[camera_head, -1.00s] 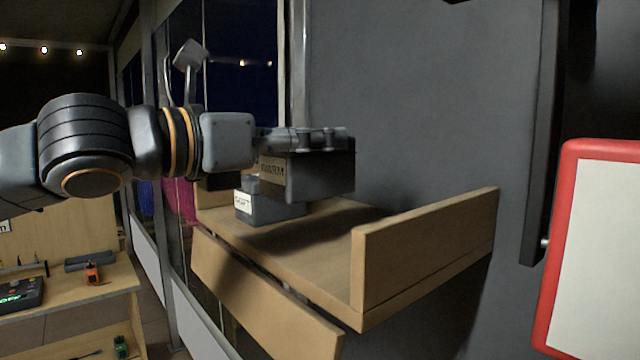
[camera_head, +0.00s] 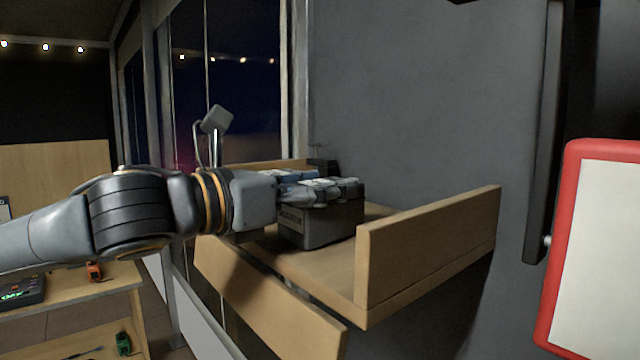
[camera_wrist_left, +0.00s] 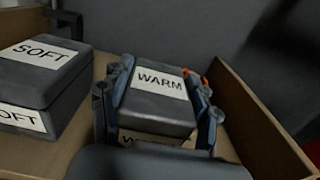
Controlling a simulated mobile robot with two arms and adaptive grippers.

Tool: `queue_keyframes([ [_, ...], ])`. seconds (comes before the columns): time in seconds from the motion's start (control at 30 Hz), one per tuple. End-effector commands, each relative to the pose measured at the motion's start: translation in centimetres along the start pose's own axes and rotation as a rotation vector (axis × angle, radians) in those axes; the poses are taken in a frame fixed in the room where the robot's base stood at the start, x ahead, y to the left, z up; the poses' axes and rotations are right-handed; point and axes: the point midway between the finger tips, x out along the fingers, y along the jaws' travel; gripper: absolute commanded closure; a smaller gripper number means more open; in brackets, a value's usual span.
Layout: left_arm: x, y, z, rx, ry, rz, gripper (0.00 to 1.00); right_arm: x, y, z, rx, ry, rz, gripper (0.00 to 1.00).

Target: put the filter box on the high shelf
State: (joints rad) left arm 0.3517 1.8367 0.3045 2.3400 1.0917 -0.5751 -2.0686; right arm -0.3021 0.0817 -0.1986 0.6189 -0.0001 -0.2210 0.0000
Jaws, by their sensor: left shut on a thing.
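A dark grey box with a pale label (camera_head: 322,226) is in my left gripper (camera_head: 336,190), over the wooden high shelf (camera_head: 430,248). In the left wrist view its label reads WARM (camera_wrist_left: 160,82), and the two fingers of the left gripper (camera_wrist_left: 162,92) press on its sides. The box looks upright and its underside is at or just above the shelf board; I cannot tell if it touches. I take this as the filter box. My right gripper is not in view.
Another grey box marked SOFT (camera_wrist_left: 38,75) stands on the shelf, left of the held box in the wrist view. The shelf has a raised wooden side wall (camera_head: 430,238) at right. A red-framed white board (camera_head: 600,250) is at far right. A workbench (camera_head: 75,290) is lower left.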

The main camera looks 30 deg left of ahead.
Motion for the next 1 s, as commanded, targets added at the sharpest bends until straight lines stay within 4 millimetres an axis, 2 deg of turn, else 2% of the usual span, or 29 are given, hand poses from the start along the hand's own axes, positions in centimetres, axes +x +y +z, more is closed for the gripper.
queue_keyframes([
  [0.07, 0.0, 0.0, -0.2, 0.001, -0.001, 0.000, 0.78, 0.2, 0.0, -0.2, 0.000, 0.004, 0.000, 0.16],
  [0.1, 0.0, 0.0, -0.3, 0.000, 0.001, 0.000, 0.36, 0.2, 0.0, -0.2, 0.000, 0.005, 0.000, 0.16],
  [0.2, 0.0, 0.0, -0.3, 0.000, 0.001, 0.000, 0.16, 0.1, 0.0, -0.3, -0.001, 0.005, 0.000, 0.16],
  [0.63, -0.1, 0.0, 0.1, 0.000, -0.002, 0.001, 0.16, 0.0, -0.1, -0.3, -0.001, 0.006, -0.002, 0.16],
  [1.0, -2.7, 0.1, 0.1, -0.002, -0.008, 0.003, 0.16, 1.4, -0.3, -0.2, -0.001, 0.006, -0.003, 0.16],
])
